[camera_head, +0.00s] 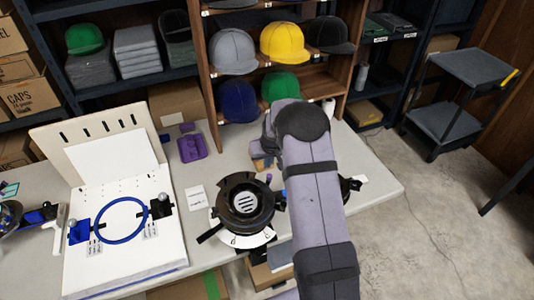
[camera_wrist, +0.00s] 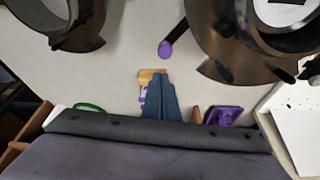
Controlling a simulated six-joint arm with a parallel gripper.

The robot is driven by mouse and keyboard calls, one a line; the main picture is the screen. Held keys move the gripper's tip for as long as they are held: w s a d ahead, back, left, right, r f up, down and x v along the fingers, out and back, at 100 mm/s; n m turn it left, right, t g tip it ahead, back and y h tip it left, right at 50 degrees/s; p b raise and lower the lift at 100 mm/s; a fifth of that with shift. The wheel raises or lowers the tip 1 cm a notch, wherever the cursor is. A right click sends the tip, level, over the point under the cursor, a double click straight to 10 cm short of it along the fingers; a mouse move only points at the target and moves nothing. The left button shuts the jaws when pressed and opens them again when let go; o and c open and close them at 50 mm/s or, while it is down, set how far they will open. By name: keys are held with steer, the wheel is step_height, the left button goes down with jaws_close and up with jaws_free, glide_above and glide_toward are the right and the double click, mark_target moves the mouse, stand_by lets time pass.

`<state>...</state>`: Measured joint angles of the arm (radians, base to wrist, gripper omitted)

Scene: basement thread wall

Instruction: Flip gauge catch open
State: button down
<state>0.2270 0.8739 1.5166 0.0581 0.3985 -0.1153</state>
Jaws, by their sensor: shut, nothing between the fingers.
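A black round gauge fixture (camera_head: 246,203) stands on a white round base on the table, left of my arm in the head view. Part of it also shows at the upper right of the wrist view (camera_wrist: 222,40). A dark lever with a purple tip (camera_wrist: 165,49) sticks out beside it; the tip also shows in the head view (camera_head: 268,178). I take this lever to be the catch. My gripper (camera_wrist: 160,78) is shut and empty, its blue-grey fingers apart from the purple tip in the picture.
A second dark round fixture (camera_wrist: 60,20) is at the wrist view's upper left. A tan block (camera_head: 262,164) and a purple tray (camera_head: 192,147) lie behind the gauge. A white hoop stand (camera_head: 125,220) is at left. Shelves with caps (camera_head: 283,42) rise behind.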

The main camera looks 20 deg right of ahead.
steer(key=shift+s+a+f+p, duration=0.1)
steer(key=shift+s+p, duration=0.1)
steer(key=shift+s, duration=0.35)
steer(key=shift+s+a+f+p, duration=0.1)
steer(key=shift+s+p, duration=0.1)
steer(key=shift+s, duration=0.3)
steer(key=shift+s+d+m, duration=0.35)
steer(key=shift+d+m, duration=0.1)
steer(key=shift+m, duration=0.35)
steer(key=s+d+m+b, duration=0.1)
steer(key=m+b, duration=0.1)
steer(key=s+m+b, duration=0.2)
steer(key=m, duration=0.1)
steer(key=s+d+f+m+g+h+b, duration=0.1)
steer(key=s+m+b, duration=0.1)
steer(key=shift+d+m, duration=0.3)
steer(key=shift+w+a, duration=0.1)
steer(key=shift+w, duration=0.1)
steer(key=shift+w+a+r, duration=0.1)
steer(key=shift+w+a, duration=0.25)
steer(key=shift+a, duration=0.2)
